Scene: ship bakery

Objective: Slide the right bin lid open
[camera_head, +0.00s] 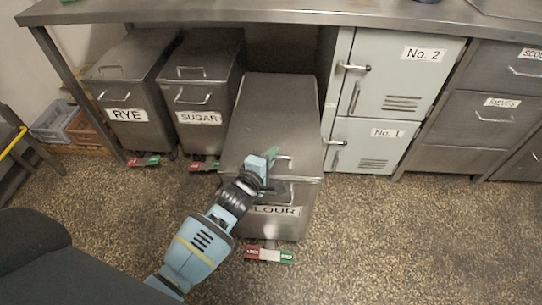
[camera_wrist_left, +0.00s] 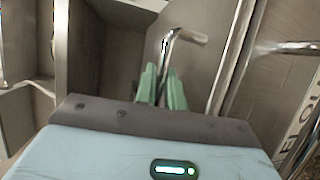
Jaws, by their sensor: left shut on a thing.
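The right bin is the grey metal bin labelled FLOUR (camera_head: 303,200), which stands further forward than the other two bins. Its lid (camera_head: 270,112) lies flat over the top, and I see no opening into the bin. A bent metal lid handle (camera_head: 286,160) rises near the lid's front edge. My left gripper (camera_head: 271,154) reaches over the front of this bin and is shut on the lid handle. The gripper hides part of the handle and label. My right gripper is not in view.
The RYE bin (camera_head: 140,88) and SUGAR bin (camera_head: 206,85) stand under the metal counter (camera_head: 290,14). Lockers (camera_head: 372,145) and drawers (camera_head: 490,115) are close on the right. A red and green pedal (camera_head: 269,255) is at the FLOUR bin's foot. The front right floor is clear.

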